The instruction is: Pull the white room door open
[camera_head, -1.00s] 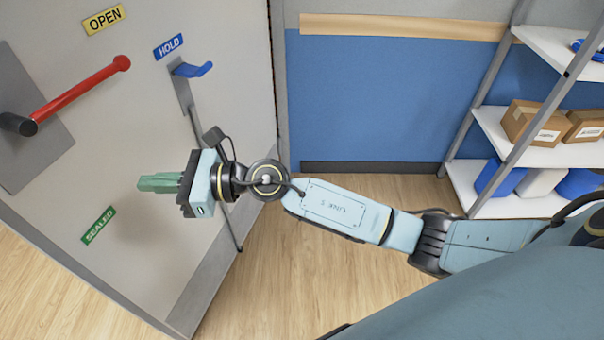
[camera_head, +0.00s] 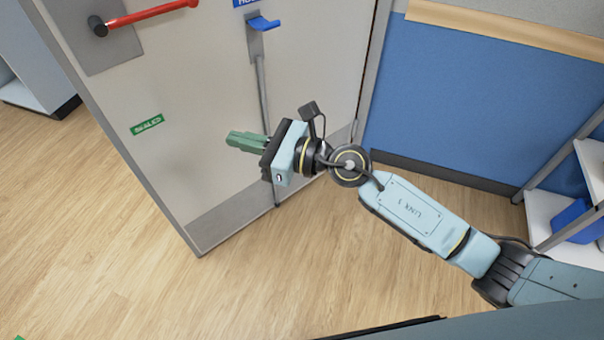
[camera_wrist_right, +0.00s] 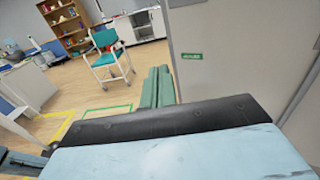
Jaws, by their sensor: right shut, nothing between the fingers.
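The white room door (camera_head: 195,165) stands open at an angle in the head view, its free edge at the left. It carries a red lever (camera_head: 150,15) on a grey plate, a green SEALED label (camera_head: 147,124) and a blue hook (camera_head: 263,24) with a rod below. My right gripper (camera_head: 246,141) is shut and empty, over the lower door face; contact cannot be told. In the right wrist view, its green fingers (camera_wrist_right: 157,88) show beside the edge of the door (camera_wrist_right: 235,50). My left gripper is not in view.
Wood floor (camera_head: 70,210) lies clear left of the door. A blue wall (camera_head: 460,110) and a shelf unit (camera_head: 560,215) stand at the right. The wrist view shows a wheeled chair (camera_wrist_right: 108,58), a bookcase (camera_wrist_right: 65,22) and a white desk (camera_wrist_right: 28,85) in the room.

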